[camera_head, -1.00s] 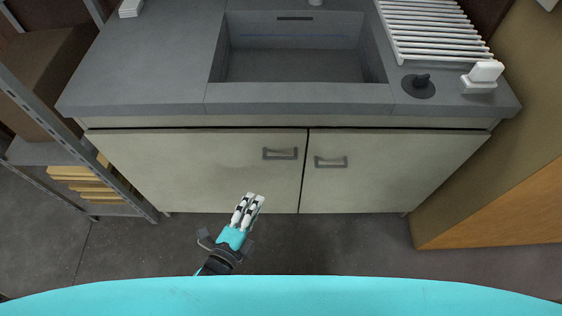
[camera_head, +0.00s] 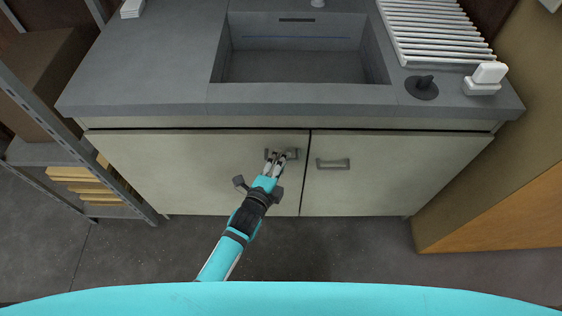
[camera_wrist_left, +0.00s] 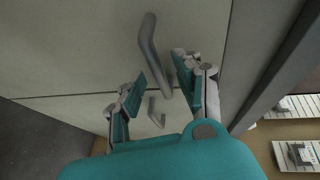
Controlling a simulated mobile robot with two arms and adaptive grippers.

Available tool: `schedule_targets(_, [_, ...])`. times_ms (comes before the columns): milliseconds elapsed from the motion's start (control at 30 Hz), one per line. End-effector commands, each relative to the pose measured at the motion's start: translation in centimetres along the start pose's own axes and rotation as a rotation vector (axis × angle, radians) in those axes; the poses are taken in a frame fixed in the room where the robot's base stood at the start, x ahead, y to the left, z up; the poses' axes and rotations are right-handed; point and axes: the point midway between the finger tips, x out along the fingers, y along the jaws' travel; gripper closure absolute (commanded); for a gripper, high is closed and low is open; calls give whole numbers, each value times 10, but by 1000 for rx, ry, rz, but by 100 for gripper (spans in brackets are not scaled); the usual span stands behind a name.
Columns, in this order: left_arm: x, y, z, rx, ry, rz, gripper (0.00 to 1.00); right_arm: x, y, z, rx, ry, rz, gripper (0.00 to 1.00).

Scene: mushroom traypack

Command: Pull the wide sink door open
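The wide sink door (camera_head: 180,170) is the left, cream-coloured door under the counter, and it is closed. Its grey bar handle (camera_head: 292,153) sits near its right edge, partly covered by my left gripper (camera_head: 279,161). In the left wrist view, my left gripper (camera_wrist_left: 162,82) is open, with one finger on each side of the lower part of the handle (camera_wrist_left: 149,45). The fingers look apart from the bar; whether either touches it I cannot tell. My right gripper is not in view.
The narrower right door (camera_head: 395,175) is closed, with its own handle (camera_head: 333,164) close by. A metal shelf rack (camera_head: 75,140) stands at the left, and a wooden panel (camera_head: 500,215) at the right. The floor (camera_head: 340,250) before the doors is clear.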

Motion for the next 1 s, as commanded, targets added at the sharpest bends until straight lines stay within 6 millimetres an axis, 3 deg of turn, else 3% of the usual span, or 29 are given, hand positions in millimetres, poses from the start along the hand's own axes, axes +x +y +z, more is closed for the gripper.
schedule_targets(367, [6, 0, 0, 0, 0, 0, 66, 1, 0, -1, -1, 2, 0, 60])
schedule_targets(633, [6, 0, 0, 0, 0, 1, 100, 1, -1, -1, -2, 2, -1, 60])
schedule_targets(1000, [6, 1, 0, 1, 0, 2, 100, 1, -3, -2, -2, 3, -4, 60])
